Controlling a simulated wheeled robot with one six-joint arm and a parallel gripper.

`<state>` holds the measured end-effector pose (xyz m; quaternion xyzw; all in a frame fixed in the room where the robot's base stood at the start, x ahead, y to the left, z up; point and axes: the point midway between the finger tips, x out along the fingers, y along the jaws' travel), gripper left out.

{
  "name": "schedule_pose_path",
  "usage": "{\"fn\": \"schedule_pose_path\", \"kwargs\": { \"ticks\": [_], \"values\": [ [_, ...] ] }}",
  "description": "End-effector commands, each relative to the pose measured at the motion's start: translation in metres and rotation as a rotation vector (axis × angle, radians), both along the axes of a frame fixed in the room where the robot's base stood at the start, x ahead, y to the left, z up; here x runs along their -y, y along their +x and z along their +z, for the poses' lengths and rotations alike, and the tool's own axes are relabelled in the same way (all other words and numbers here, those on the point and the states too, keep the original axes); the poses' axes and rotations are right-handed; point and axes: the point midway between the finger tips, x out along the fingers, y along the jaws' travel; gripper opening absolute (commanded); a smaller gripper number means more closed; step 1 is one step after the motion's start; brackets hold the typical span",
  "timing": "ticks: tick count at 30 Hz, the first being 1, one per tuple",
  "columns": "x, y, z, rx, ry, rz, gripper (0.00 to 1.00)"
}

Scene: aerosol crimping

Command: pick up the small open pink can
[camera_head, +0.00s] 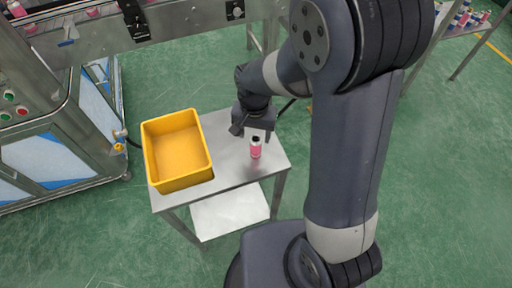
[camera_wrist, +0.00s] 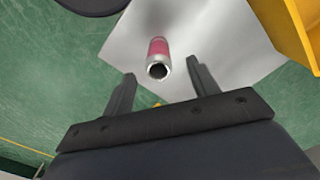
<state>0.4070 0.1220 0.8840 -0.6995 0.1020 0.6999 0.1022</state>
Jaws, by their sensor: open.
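The small pink can (camera_head: 255,149) stands upright on a small metal table (camera_head: 232,160), near its right side. In the wrist view the pink can (camera_wrist: 158,55) shows a dark, open top with a silvery rim, and lies ahead of the fingers, roughly between their lines. My gripper (camera_head: 254,134) is just behind the can in the head view. In the wrist view my gripper (camera_wrist: 160,80) has its two fingers spread wide, with nothing between them. The can looks apart from both fingers.
A yellow bin (camera_head: 178,150) stands on the left of the table, and its edge also shows in the wrist view (camera_wrist: 290,30). A conveyor machine (camera_head: 180,22) is behind on the left. The tabletop between bin and can is clear.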

Motion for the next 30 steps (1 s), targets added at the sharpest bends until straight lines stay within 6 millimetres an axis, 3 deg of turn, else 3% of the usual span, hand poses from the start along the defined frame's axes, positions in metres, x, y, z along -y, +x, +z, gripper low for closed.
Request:
{"fn": "schedule_pose_path", "kwargs": {
  "ticks": [13,23,30],
  "values": [
    [0.006,0.005,-0.047,-0.003,-0.001,0.000,0.56],
    [0.005,0.005,-0.054,0.000,0.000,0.000,0.56],
    [0.005,0.005,-0.053,0.000,0.000,0.000,0.38]
  ]
}}
